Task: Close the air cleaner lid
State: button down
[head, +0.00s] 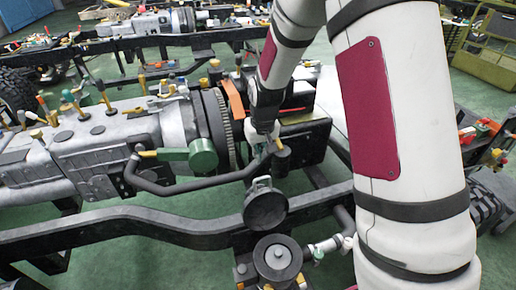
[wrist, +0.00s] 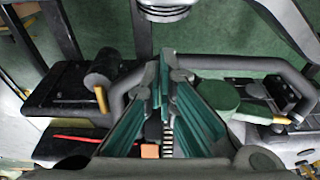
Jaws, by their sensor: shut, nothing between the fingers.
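The air cleaner (head: 278,258) is a dark round canister at the bottom middle of the head view. Its round dark lid (head: 266,207) stands raised at the canister's far side, tilted up and open. A round grey-and-dark part (wrist: 165,10) is cut off by the top edge of the wrist view; I cannot tell whether it is lid or canister. My gripper (head: 264,150) is beyond the lid and above it in the head view, apart from it. In the wrist view my gripper (wrist: 166,55) has its teal fingers together at the tips, with nothing held.
A dark bent pipe (head: 190,188) crosses below my gripper. A green cylinder (head: 202,155) sits beside it on the left. The grey engine and gearbox (head: 100,150) fill the left. A black chassis rail (head: 130,222) runs in front. Green floor (head: 150,265) is open near the front.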

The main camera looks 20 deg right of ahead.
jog(key=shift+s+f+p, duration=0.45)
jog(key=shift+s+f, duration=0.2)
jog(key=shift+f, duration=0.3)
jog(key=shift+s+f+p, duration=0.4)
jog(key=shift+s+f, duration=0.2)
jog(key=shift+f, duration=0.3)
